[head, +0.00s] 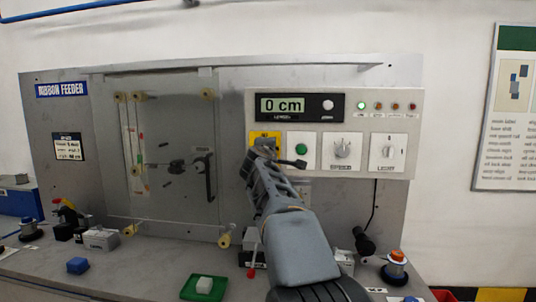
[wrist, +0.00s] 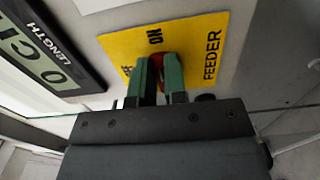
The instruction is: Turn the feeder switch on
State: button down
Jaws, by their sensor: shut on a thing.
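The feeder switch is on a yellow plate (head: 264,136) on the control panel, below the length display. In the wrist view the yellow plate (wrist: 205,38) reads "FEEDER" and "ON", and a red knob (wrist: 158,58) shows between the fingers. My gripper (wrist: 160,75) has green-padded fingers shut on the red knob. In the head view my gripper (head: 264,152) reaches up to the plate and covers most of the knob. The knob's exact pointing direction is hidden by the fingers.
The length display (head: 281,106) reads 0 cm. A green button (head: 301,149), a speed dial (head: 342,149) and a light switch (head: 388,152) sit to the right on the panel.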

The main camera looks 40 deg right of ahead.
dwell(0.3)
jog(key=c, duration=1.2)
grip_release()
jog(key=shift+o, duration=0.2)
jog(key=b+v, duration=0.3)
jog(key=v, duration=1.1)
jog(key=shift+w, duration=0.1)
